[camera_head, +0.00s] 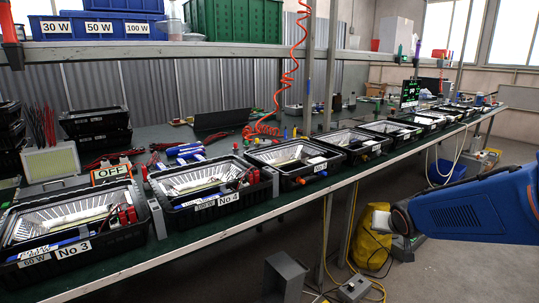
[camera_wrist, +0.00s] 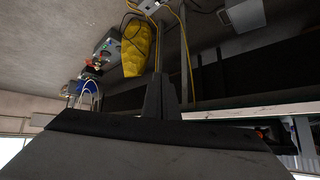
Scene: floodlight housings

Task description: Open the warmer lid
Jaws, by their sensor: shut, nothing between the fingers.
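I cannot pick out a warmer or its lid with certainty in either view. My gripper (camera_wrist: 161,80) shows in the wrist view as dark, narrow fingers, shut and empty, pointing toward the floor area with the yellow bag. It touches nothing that I can see. In the head view my blue arm enters from the right edge, in front of the bench and over the aisle; the gripper itself cannot be made out clearly there.
A long green-topped bench (camera_head: 130,260) carries a row of black crates (camera_head: 115,242) with floodlight housings. A yellow bag (camera_head: 372,247), also in the wrist view (camera_wrist: 135,48), and a grey box (camera_head: 285,277) stand on the floor. The aisle at right is mostly free.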

